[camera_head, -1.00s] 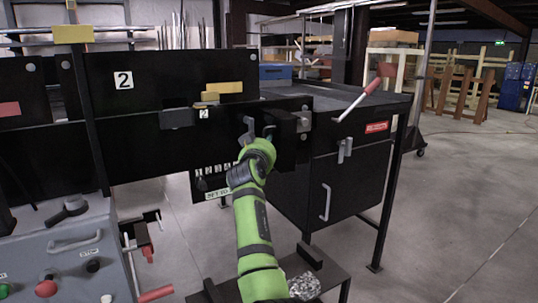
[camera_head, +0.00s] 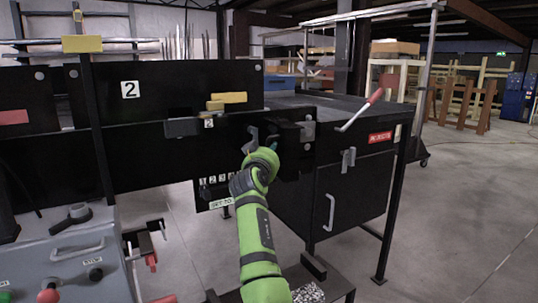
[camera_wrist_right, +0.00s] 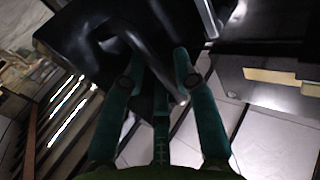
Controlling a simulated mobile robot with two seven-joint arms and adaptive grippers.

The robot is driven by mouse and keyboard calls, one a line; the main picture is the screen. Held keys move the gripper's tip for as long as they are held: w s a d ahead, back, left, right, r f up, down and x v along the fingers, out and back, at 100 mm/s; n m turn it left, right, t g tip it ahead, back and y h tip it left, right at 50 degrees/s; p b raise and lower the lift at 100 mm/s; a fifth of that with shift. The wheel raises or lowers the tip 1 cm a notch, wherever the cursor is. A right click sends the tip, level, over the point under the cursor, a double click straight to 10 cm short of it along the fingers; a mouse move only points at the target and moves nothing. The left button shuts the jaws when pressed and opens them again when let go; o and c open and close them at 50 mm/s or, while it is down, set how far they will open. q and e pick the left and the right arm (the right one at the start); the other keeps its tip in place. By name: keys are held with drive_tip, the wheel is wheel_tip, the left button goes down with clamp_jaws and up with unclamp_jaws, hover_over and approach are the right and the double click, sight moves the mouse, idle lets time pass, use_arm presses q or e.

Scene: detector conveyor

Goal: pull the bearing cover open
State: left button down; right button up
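My right arm, green, reaches up from the bottom of the head view. Its gripper (camera_head: 262,138) is at the black front panel, right beside a dark block-like part (camera_head: 292,133) that looks like the bearing cover. The cover's edges and any handle blend into the dark panel. My left gripper is not in view.
A black cabinet (camera_head: 352,190) with a red-handled lever (camera_head: 362,107) stands right of the gripper. A grey control box (camera_head: 65,255) with buttons is at lower left. A low dark stand is below the arm. Open floor (camera_head: 465,215) lies to the right.

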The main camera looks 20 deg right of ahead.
drive_tip(key=v, duration=0.7)
drive_tip(key=shift+s, duration=0.2)
drive_tip(key=shift+a, duration=0.15)
